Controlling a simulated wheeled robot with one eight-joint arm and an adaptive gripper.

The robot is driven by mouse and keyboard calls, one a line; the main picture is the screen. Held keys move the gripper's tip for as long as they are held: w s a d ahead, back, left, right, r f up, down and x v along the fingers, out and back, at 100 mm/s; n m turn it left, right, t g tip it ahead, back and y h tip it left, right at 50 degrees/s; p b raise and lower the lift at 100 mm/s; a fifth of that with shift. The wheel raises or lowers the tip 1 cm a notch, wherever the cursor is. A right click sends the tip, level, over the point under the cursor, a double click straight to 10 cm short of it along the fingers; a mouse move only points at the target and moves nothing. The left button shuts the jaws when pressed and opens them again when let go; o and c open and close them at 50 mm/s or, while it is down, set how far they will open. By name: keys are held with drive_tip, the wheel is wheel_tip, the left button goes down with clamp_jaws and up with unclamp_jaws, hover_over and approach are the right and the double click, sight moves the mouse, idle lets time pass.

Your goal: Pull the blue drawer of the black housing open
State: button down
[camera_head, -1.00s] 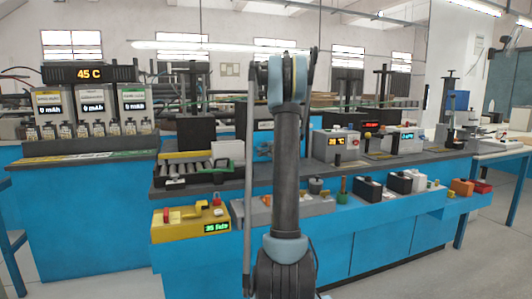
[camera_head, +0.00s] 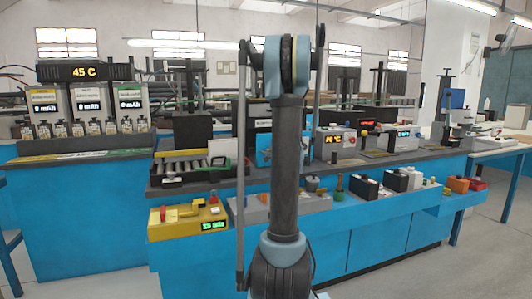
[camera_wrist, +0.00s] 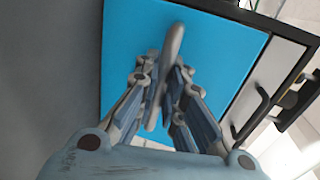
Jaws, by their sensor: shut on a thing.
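The blue drawer front (camera_wrist: 215,50) fills the middle of the wrist view. A grey bar handle (camera_wrist: 172,48) stands out from it. My gripper (camera_wrist: 165,95) is shut on this handle, one finger on each side. The black housing's dark edge (camera_wrist: 285,28) runs along the right of the blue front. In the head view, the housing (camera_head: 257,113) stands on the bench behind my arm. A blue face (camera_head: 263,149), which looks like the drawer front, shows left of my arm. My arm hides much of the housing there, and my gripper cannot be made out. The drawer's depth of opening is unclear.
A pale panel (camera_wrist: 258,85) with a black handle (camera_wrist: 255,108) lies right of the blue front. A roller tray (camera_head: 190,165) sits left of the housing, and a grey box with a display (camera_head: 333,147) right. A lower shelf carries a yellow device (camera_head: 188,219) and several small items.

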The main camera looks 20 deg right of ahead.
drive_tip(key=f+v, duration=0.3)
drive_tip(key=v, duration=1.2)
drive_tip(key=shift+s, duration=0.7)
drive_tip(key=c, duration=1.7)
unclamp_jaws()
drive_tip(key=shift+w+f, duration=0.1)
drive_tip(key=shift+v, duration=5.95)
drive_tip(key=shift+a, duration=0.1)
